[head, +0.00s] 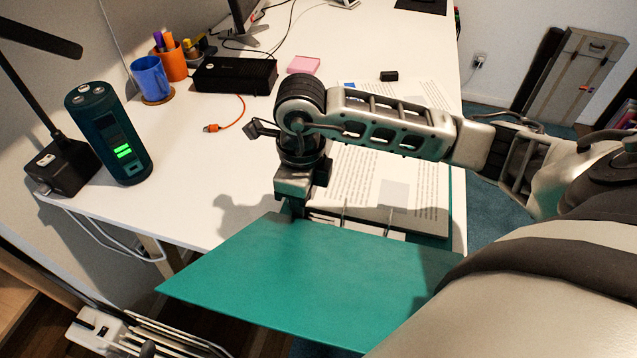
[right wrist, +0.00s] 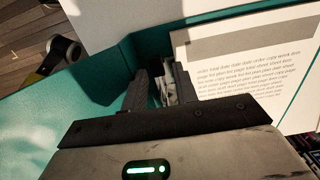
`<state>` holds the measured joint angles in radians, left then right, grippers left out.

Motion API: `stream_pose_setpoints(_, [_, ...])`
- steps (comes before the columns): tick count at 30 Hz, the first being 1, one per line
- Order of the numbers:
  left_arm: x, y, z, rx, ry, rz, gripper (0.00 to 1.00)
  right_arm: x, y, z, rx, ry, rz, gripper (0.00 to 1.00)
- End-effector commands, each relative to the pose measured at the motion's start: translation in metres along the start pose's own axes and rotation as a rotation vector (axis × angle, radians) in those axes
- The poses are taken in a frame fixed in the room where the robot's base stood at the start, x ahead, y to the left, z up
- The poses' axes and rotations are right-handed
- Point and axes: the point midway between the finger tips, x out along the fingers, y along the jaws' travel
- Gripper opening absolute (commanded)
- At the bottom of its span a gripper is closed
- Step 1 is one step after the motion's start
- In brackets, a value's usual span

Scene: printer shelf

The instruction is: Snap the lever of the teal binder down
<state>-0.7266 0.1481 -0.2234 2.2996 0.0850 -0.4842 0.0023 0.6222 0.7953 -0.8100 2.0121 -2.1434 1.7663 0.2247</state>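The teal binder (head: 310,275) lies open at the desk's front edge. Its bare cover reaches out past the edge, and printed pages (head: 425,185) lie on the other side. Two thin metal ring arches (head: 388,221) stand up by the spine. My right gripper (head: 297,208) points down at the spine; its fingertips are partly hidden in the head view. In the right wrist view its two fingers (right wrist: 160,72) are apart, with metal parts of the lever mechanism (right wrist: 168,88) showing between them. I cannot tell whether they touch the lever.
A dark cylinder with green lights (head: 108,135) and a black lamp base (head: 62,165) stand at the desk's left. A blue mug (head: 150,77), orange pen cup (head: 171,63), black box (head: 235,76) and pink notes (head: 303,64) stand farther back.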

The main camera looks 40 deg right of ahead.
Motion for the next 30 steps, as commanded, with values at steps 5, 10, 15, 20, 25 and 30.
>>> stream_pose_setpoints(5, [-0.006,0.002,-0.012,0.000,0.000,0.000,0.41,-0.018,-0.001,-0.003,0.000,-0.001,-0.002,0.29])
stream_pose_setpoints(10, [-0.011,0.003,-0.020,0.000,0.000,0.000,0.41,-0.031,-0.001,-0.006,0.000,0.000,-0.001,0.29])
stream_pose_setpoints(15, [-0.015,0.004,-0.028,0.000,0.000,0.000,0.41,-0.045,-0.001,-0.009,0.000,-0.001,-0.002,0.29])
stream_pose_setpoints(20, [-0.019,0.005,-0.035,0.000,0.000,0.000,0.41,-0.057,-0.001,-0.011,0.001,-0.001,-0.001,0.29])
stream_pose_setpoints(25, [-0.020,0.005,-0.036,0.000,0.000,0.000,0.41,-0.060,0.000,-0.013,0.001,-0.001,-0.001,0.29])
stream_pose_setpoints(30, [-0.019,0.005,-0.036,0.000,0.000,0.000,0.41,-0.059,0.000,-0.013,0.001,-0.001,-0.001,0.29])
